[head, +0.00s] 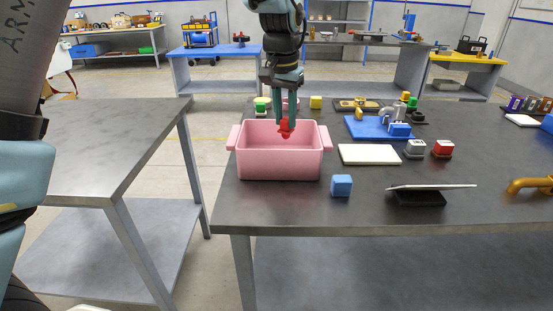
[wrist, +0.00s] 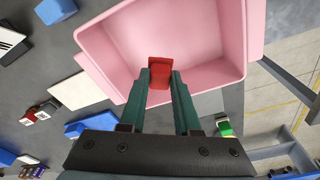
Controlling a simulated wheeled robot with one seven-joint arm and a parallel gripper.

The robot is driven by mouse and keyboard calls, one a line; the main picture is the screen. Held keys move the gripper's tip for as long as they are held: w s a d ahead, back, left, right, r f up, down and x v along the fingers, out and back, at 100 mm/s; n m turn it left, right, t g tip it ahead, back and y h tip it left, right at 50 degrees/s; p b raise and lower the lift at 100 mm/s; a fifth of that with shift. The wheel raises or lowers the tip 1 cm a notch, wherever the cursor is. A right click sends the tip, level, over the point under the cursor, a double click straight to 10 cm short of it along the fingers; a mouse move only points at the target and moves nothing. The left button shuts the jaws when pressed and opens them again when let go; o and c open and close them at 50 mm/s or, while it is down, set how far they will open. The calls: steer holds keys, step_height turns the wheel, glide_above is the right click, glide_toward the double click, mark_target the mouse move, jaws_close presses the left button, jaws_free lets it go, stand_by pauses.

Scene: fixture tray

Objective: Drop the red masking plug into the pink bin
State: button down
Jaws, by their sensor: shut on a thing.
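The pink bin (head: 278,164) stands near the left end of the dark table, its open top facing up. My gripper (head: 285,121) hangs over the bin, pointing down. It is shut on the red masking plug (head: 285,130), which sits between the fingertips at about rim height. In the wrist view the red plug (wrist: 159,73) shows between the two green fingers (wrist: 160,82), with the pink bin's wall (wrist: 225,80) and floor around it. I cannot tell how far the plug is above the bin floor.
A blue cube (head: 341,185) stands right of the bin, with a tablet on a stand (head: 425,193) farther right. A white panel (head: 369,154), a blue fixture tray (head: 362,128) and red and grey blocks lie behind. The side table (head: 90,160) at left is bare.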

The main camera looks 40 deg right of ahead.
steer(key=c, duration=0.5)
jaws_free()
steer(key=shift+c, duration=0.2)
step_height(320, 180, up, 11)
steer(key=a+b, duration=0.1)
steer(key=shift+s+f, duration=0.15)
steer(key=shift+s, duration=0.1)
steer(key=shift+a, duration=0.1)
